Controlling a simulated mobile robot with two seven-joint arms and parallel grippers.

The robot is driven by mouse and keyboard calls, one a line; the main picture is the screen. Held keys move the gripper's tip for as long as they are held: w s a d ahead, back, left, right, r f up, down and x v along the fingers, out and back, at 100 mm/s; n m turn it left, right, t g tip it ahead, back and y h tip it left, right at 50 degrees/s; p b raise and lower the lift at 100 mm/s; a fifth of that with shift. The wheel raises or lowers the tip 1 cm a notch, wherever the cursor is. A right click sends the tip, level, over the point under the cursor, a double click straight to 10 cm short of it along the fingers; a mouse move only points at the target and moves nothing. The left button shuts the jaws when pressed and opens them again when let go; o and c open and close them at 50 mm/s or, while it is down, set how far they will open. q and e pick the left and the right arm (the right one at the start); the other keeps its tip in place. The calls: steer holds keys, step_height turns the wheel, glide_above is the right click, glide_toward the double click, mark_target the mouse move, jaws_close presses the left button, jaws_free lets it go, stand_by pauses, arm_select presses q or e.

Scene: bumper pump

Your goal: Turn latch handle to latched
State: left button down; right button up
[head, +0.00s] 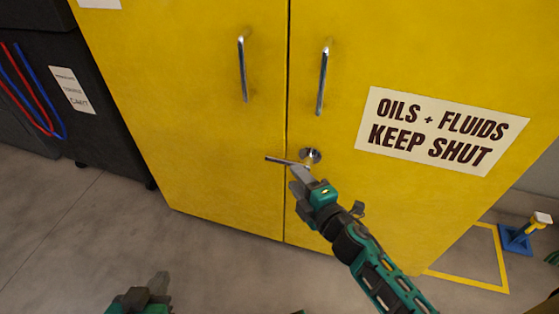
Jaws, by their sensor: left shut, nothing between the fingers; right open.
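The latch handle (280,160) is a thin metal lever on a round metal boss at the lower part of the right yellow door. It lies nearly level, pointing left from the boss across the gap between the two doors. My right gripper (299,174) is open, with its fingertips just below the lever near the boss. I cannot tell whether they touch it, and the gripper hides part of the door behind. My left gripper (158,283) is shut and empty, low at the bottom edge, well away from the cabinet.
Two upright metal door handles, left (242,70) and right (322,82), sit above the latch. A sign (440,130) is on the right door. A dark cart (100,110) with red and blue hoses stands left. A blue-based object (515,238) is at right. Floor in front is clear.

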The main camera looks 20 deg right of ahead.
mark_target(281, 161)
steer(key=b+x, duration=0.1)
steer(key=x, duration=0.8)
jaws_close()
stand_by(0.4)
